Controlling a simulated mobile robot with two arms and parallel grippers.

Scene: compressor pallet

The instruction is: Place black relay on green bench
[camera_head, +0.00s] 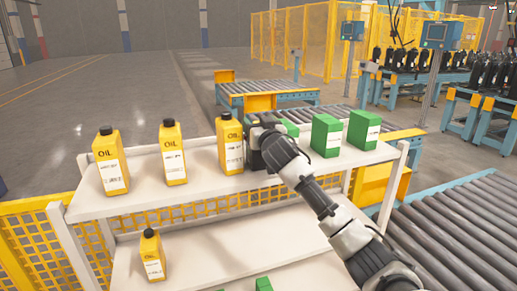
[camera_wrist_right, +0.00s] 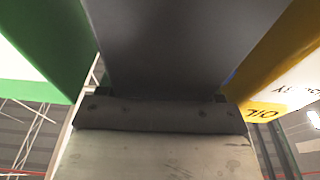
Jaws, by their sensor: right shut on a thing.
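My right gripper (camera_head: 262,143) reaches in from the right to the upper shelf, between a yellow oil bottle and the green boxes. It is shut on the black relay (camera_head: 256,159), which my gripper and wrist mostly hide in the head view. In the right wrist view the relay is a large dark grey block (camera_wrist_right: 165,45), with green on its left and a yellow bottle on its right. I cannot tell whether the relay touches the shelf. I see no green bench. My left gripper is not in view.
The white shelf rack (camera_head: 215,192) holds three yellow oil bottles (camera_head: 173,152) on top, left of my gripper, and green boxes (camera_head: 325,136) to the right. Another bottle (camera_head: 152,255) stands on the lower shelf. A roller conveyor (camera_head: 455,225) lies at the right. Open floor lies back left.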

